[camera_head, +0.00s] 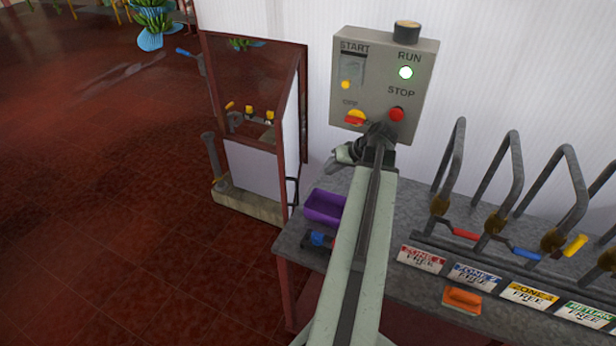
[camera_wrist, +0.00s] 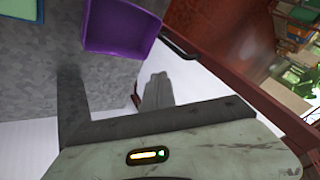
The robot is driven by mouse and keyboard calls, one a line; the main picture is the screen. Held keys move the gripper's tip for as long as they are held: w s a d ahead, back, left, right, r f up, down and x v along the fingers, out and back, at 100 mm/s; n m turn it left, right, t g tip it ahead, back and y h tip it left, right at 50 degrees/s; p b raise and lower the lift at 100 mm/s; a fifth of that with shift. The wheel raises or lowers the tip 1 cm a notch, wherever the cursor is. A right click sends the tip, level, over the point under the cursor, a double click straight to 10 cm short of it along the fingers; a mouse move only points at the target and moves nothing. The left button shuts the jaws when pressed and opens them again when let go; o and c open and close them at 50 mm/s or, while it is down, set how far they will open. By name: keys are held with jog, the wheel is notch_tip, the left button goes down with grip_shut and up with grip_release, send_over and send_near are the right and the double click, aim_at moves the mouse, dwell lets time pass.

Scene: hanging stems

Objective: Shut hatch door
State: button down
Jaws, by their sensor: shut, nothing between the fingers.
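A booth with a red-brown frame (camera_head: 204,90) stands left of the bench. On its right is a narrow white panel in a red-brown frame (camera_head: 291,130), seen nearly edge-on, with a black bar handle (camera_head: 292,192) low down. I take this panel for the hatch door; I cannot tell how far it stands open. The handle also shows in the wrist view (camera_wrist: 181,46). My gripper (camera_head: 334,162) is above the bench, right of the panel and apart from it in the head view. Its fingers are shut and empty in the wrist view (camera_wrist: 157,80), near the white panel.
A control box (camera_head: 383,80) is on the wall behind my arm. Grey lever loops (camera_head: 502,180) stand at right. Floor at left is mostly clear.

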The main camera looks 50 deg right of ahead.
jog(key=w+a+f+b, duration=0.3)
jog(key=w+f+b, duration=0.5)
jog(key=shift+w+a, duration=0.35)
jog(key=shift+a, duration=0.05)
